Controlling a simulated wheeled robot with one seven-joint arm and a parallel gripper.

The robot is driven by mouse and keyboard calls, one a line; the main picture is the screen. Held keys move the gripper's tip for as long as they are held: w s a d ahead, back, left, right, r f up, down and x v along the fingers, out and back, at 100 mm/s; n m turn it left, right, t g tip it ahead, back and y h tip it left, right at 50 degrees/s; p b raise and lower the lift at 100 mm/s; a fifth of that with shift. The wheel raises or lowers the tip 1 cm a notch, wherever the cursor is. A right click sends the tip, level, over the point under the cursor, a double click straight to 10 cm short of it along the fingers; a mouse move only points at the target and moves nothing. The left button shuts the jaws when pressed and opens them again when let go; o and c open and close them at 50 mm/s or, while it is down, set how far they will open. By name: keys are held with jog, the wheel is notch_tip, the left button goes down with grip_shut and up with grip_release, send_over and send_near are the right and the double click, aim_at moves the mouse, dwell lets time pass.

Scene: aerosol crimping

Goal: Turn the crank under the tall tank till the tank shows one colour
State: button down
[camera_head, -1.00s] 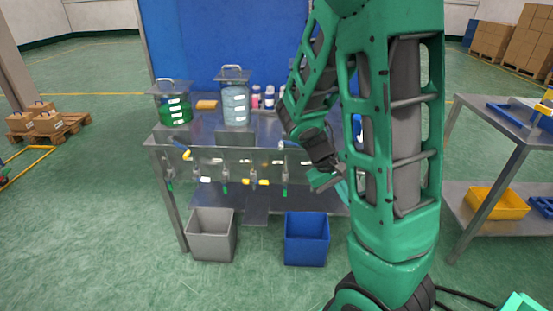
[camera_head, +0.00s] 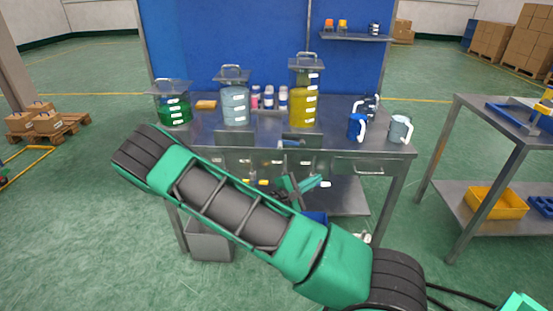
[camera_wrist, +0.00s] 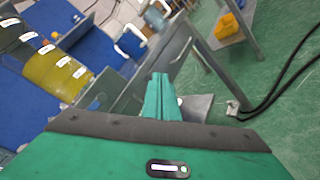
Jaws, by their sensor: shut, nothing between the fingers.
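The tall tank (camera_head: 303,107) stands on the bench, right of the other tanks. Its lower part is filled with yellow; its upper part looks clear and grey. In the wrist view its yellow part (camera_wrist: 56,72) is tilted at the left. A small blue handle (camera_head: 291,143) shows at the bench front below the tank; I cannot tell whether it is the crank. My gripper (camera_head: 312,184) is shut and empty, in front of the bench and below the bench top. Its closed fingers (camera_wrist: 160,98) are in the middle of the wrist view, touching nothing that I can see.
A green tank (camera_head: 174,109) and a pale blue tank (camera_head: 235,104) stand left of the tall tank. A blue jug (camera_head: 356,127) and a grey jug (camera_head: 398,130) stand on the right. A grey bin (camera_head: 208,243) is under the bench. A side table (camera_head: 512,120) is further right.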

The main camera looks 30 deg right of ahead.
jog(key=w+a+f+n+t+y, duration=0.4)
jog(key=w+a+n+t, duration=0.75)
jog(key=n+t, duration=0.2)
jog(key=w+d+r, duration=0.5)
jog(key=d, duration=0.1)
jog(key=shift+w+d+r+n+g, duration=0.35)
jog(key=shift+w+d+n, duration=0.05)
jog(key=shift+n, duration=0.05)
